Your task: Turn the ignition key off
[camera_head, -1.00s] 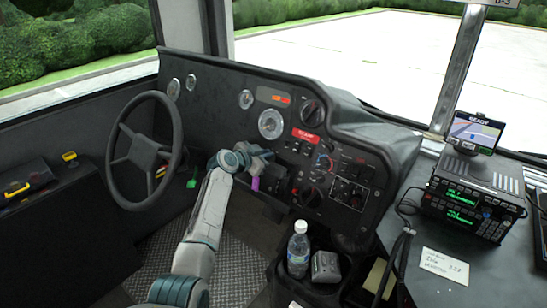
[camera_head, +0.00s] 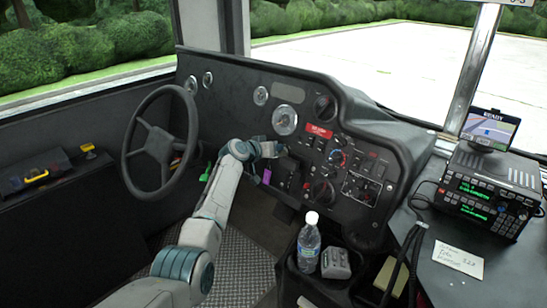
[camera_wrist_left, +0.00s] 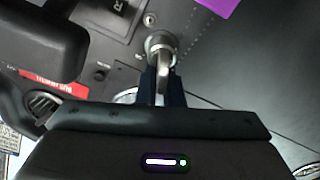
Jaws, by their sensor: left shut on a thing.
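The ignition key (camera_wrist_left: 163,68) shows in the left wrist view, silver, in a round metal lock (camera_wrist_left: 159,42) on the dark dashboard panel. My left gripper (camera_wrist_left: 161,86) is shut on the key's head, with its dark fingers on both sides of it. In the head view my left gripper (camera_head: 279,151) is at the dashboard, right of the steering wheel, and hides the key and lock. A purple tag (camera_head: 266,177) hangs just below it; a purple piece (camera_wrist_left: 205,7) also shows at the top of the wrist view. My right gripper is not in view.
The steering wheel (camera_head: 160,142) stands left of my arm. Knobs and switches (camera_head: 320,190) crowd the panel to the right. A water bottle (camera_head: 309,243) stands in a bin below, and a radio (camera_head: 480,200) sits on the right-hand console.

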